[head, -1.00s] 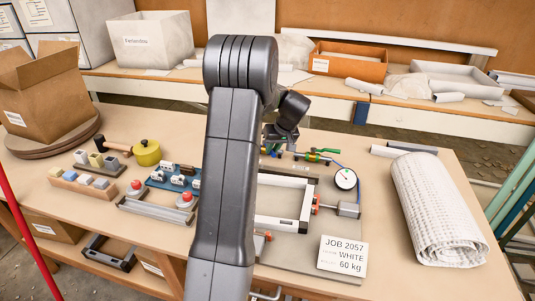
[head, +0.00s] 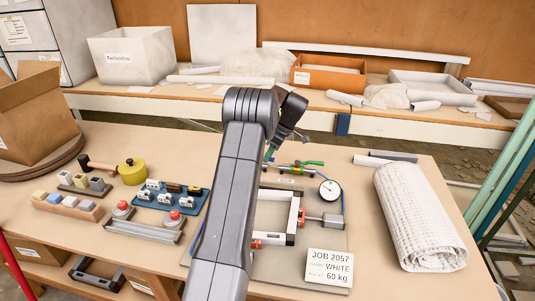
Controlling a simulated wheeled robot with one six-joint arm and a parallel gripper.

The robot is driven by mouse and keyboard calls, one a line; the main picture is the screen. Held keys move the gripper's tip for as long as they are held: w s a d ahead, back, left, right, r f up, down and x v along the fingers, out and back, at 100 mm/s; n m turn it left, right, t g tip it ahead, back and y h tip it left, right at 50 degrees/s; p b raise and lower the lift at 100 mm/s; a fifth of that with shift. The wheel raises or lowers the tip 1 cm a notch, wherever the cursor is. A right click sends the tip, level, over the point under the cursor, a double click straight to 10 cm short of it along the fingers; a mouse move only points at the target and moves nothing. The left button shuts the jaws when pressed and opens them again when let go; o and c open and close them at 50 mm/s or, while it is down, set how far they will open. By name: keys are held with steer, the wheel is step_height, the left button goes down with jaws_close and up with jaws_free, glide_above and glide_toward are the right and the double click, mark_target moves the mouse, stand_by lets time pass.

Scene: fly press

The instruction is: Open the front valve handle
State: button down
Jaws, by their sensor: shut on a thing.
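My gripper (head: 271,146) is beyond my arm, at the back of the press frame and mostly hidden behind my wrist. It appears shut on a green valve handle (head: 268,155), of which only a small part shows; how far that handle is turned cannot be told. Another green handle (head: 309,163) lies roughly level to the right, on a brass-coloured valve fitting, apart from my gripper. The press frame (head: 292,222) has a pale bed with dark edges, partly covered by my arm.
A pressure gauge (head: 330,192) stands right of the frame, above a job card (head: 329,267). A rolled white cloth (head: 420,215) lies at the right. Red push buttons (head: 172,217) and a blue tray (head: 170,197) are left of my arm.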

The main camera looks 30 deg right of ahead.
steer(key=shift+w+d+n+g+p, duration=0.25)
steer(key=shift+w+n+g+p, duration=0.1)
steer(key=shift+n, duration=0.35)
steer(key=c, duration=1.4)
jaws_free()
steer(key=shift+d, duration=0.1)
steer(key=p+v, duration=0.1)
steer(key=v, duration=1.2)
steer(key=shift+d+r, duration=0.15)
steer(key=shift+r, duration=0.2)
steer(key=shift+f, duration=0.15)
